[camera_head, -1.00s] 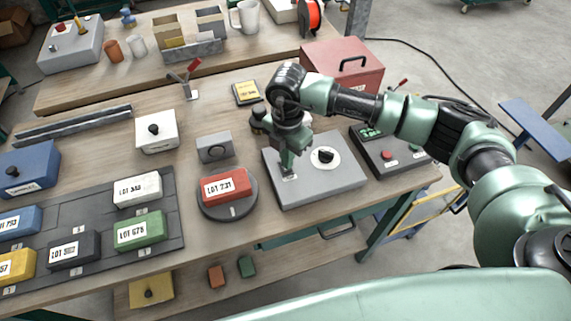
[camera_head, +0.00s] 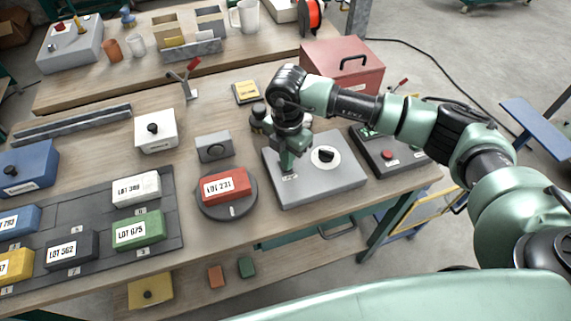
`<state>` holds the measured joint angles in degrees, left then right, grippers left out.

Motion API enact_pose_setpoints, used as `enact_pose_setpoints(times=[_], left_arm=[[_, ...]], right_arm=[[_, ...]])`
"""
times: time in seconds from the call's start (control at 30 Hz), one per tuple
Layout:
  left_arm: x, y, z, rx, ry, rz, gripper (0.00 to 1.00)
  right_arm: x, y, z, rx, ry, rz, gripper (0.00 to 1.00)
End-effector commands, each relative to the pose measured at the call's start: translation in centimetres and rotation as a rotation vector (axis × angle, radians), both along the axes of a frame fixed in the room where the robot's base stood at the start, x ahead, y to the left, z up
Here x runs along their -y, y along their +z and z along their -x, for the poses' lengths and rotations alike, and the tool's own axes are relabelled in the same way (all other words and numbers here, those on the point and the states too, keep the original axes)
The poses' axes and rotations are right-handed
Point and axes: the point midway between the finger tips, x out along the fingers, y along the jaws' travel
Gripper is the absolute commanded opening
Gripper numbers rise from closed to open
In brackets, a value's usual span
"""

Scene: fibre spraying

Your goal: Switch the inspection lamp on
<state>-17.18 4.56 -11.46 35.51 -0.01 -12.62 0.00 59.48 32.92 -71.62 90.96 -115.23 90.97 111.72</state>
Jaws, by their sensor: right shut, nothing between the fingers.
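A grey control box (camera_head: 330,187) with a round black-and-white knob (camera_head: 324,156) on top stands on the bench. My right gripper (camera_head: 288,170) points down at the left part of this box, left of the knob. It is shut and holds nothing. Its fingertips are at or just above the box top, near a small marking; the gripper hides what lies right under it, and I cannot tell whether it touches. I cannot make out a lamp for certain. My left gripper is not in view.
A red block labelled LOT 231 (camera_head: 226,186) sits on a round dark turntable (camera_head: 233,212) left of the box. A dark box with a red button (camera_head: 387,155) stands to the right. A red toolbox (camera_head: 326,51) is behind. A grey tray (camera_head: 180,232) holds several labelled blocks.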

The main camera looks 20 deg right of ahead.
Motion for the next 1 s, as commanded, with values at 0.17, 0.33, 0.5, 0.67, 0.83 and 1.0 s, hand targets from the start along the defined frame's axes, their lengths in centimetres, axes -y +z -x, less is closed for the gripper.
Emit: enact_pose_setpoints(times=[0.17, 0.33, 0.5, 0.67, 0.83, 1.0], left_arm=[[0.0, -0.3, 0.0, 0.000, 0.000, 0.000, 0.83], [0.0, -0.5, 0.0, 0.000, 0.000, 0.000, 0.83], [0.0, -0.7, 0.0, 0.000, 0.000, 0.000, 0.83], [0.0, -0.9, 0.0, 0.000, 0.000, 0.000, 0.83], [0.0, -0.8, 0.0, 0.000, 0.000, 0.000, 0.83], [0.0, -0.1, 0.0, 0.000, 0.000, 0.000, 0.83]], right_arm=[[0.0, -0.4, 0.0, 0.000, 0.000, 0.000, 0.00], [0.0, -0.6, 0.0, 0.000, 0.000, 0.000, 0.00], [0.0, -0.9, 0.0, 0.000, 0.000, 0.000, 0.00], [0.0, -1.1, 0.0, -0.001, 0.000, 0.001, 0.00], [0.0, -1.1, 0.1, -0.002, 0.000, 0.000, 0.00], [0.0, -0.1, 0.1, -0.002, 0.000, 0.000, 0.00]])
